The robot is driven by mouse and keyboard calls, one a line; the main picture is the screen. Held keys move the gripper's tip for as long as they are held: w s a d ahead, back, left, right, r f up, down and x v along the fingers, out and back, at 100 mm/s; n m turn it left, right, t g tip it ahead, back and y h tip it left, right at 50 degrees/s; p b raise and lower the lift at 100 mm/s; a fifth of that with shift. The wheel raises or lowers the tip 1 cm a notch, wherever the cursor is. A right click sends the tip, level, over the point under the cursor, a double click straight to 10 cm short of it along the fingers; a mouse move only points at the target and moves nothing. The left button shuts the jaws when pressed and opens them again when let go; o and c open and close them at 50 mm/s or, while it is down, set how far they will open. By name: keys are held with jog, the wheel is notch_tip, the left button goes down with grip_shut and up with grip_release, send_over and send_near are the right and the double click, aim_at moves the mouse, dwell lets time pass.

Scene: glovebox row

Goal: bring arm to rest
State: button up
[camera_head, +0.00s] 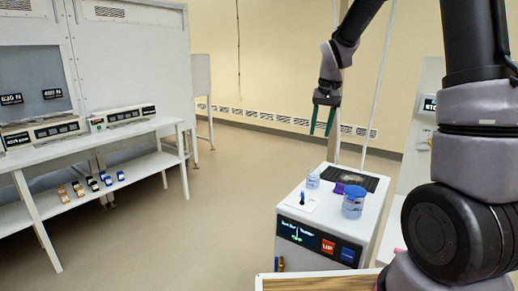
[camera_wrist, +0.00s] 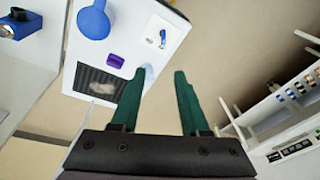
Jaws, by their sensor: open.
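My gripper (camera_head: 322,120) hangs from my raised arm in the head view, its two green fingers pointing down. It is above and behind the white cabinet (camera_head: 291,222). In the wrist view my gripper (camera_wrist: 158,90) shows its fingers apart with nothing held between them. Part of my arm fills the right side of the head view.
On the cabinet stand a blue-lidded jar (camera_head: 353,203), a smaller clear container (camera_head: 312,179) and a purple item (camera_head: 339,188), near a dark grate (camera_head: 362,179). A white bench (camera_head: 95,137) with several small items on its lower shelf is at left. The floor between is clear.

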jog(key=s+d+r+t, duration=0.1)
jog(key=s+r, duration=0.3)
jog(key=s, duration=0.4)
jog(key=s+d+r+m+t, duration=0.1)
jog(key=s+r+t, duration=0.1)
jog(key=s+r, duration=0.3)
jog(key=s+d+r+m+t+y, duration=0.1)
jog(key=s+r, duration=0.4)
jog(key=s, duration=0.6)
jog(key=shift+s+d+r+t, duration=0.15)
jog(key=shift+s+d+t, duration=0.2)
jog(key=shift+t, duration=0.25)
dwell(0.9)
